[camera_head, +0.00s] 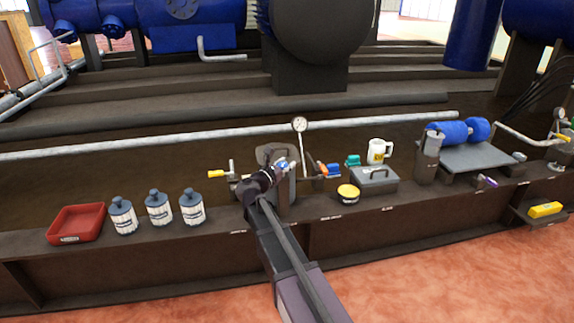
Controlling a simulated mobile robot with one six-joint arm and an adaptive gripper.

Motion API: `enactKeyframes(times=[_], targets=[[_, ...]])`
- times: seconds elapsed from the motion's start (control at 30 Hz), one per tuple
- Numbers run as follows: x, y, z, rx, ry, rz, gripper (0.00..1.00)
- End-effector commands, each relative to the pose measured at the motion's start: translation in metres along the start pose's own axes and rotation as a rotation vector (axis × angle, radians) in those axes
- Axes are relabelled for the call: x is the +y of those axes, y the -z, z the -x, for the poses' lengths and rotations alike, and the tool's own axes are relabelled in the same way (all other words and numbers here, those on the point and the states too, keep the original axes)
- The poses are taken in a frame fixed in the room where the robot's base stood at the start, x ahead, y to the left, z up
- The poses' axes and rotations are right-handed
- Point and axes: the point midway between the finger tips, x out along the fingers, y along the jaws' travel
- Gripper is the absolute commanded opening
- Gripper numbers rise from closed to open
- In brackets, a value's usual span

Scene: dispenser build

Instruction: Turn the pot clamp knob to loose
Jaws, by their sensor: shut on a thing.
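A grey dispenser unit (291,186) with a rounded top stands on the long dark bench, a round gauge on a post beside it. My arm reaches up from the bottom of the view, and my gripper (284,166) is at the front of this unit. The gripper is small here and appears shut on the pot clamp knob. The knob itself is hidden behind the gripper and wrist, so its turn position cannot be read. A yellow-handled valve (217,174) is left of the unit, and an orange and blue fitting (329,170) is right of it.
A red tray (52,238) and several blue-capped bottles (158,208) stand left on the bench. To the right are a yellow-lidded tin (348,194), a grey toolbox (392,182), a white mug (379,151) and a blue motor (452,132). A long pipe (120,143) runs behind.

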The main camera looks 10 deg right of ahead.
Motion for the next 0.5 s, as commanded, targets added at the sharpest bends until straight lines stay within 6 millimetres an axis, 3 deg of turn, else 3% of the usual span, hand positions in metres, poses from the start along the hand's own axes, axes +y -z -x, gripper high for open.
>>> enactKeyframes(times=[0.5], targets=[[0.0016,0.0007,0.0033,0.002,-0.29,-0.002,0.01]])
